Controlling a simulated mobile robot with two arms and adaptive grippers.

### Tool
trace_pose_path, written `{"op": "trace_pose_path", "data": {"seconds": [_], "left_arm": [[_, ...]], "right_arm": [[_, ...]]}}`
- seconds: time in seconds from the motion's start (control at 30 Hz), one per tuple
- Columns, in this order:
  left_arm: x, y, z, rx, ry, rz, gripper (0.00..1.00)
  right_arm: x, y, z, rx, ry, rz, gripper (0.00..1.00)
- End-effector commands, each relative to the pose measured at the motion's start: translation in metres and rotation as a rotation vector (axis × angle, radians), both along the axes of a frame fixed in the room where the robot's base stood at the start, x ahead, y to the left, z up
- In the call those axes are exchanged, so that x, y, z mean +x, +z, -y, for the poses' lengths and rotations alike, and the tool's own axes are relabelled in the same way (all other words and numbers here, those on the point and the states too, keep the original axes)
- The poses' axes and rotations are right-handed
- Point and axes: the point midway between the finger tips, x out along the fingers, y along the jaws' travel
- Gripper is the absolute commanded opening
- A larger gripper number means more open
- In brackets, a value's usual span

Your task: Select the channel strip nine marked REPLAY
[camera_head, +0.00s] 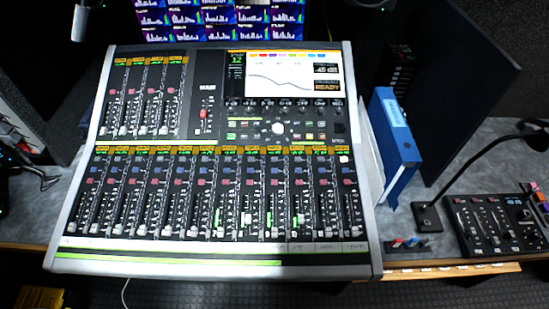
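The mixing console (190,143) fills the middle of the view, with a long lower row of channel strips. Strip nine (271,185), counted from the left, is right of the row's middle. Its yellow label is too small to read, so I cannot confirm REPLAY. A blue-grey button and a red button sit above its fader, with green beside it. The last strip at the right has a pale lit button (343,159) near its top. The console screen (279,75) shows a curve, "READY" and what looks like "12" at its left. Neither gripper is in view.
A blue binder (396,145) stands close to the console's right side. Further right are a small control panel (492,226) and a gooseneck microphone (428,216). Monitors (220,18) stand behind. A pale cylindrical object (80,22) hangs at the top left. The space above the strips is clear.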

Motion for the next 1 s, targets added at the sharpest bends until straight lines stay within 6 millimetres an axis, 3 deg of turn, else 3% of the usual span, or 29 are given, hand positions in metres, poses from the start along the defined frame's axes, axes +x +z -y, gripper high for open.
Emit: {"op": "trace_pose_path", "data": {"seconds": [1.0], "left_arm": [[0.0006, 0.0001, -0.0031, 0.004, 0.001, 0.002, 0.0]], "right_arm": [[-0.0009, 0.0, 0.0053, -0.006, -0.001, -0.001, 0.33]]}}
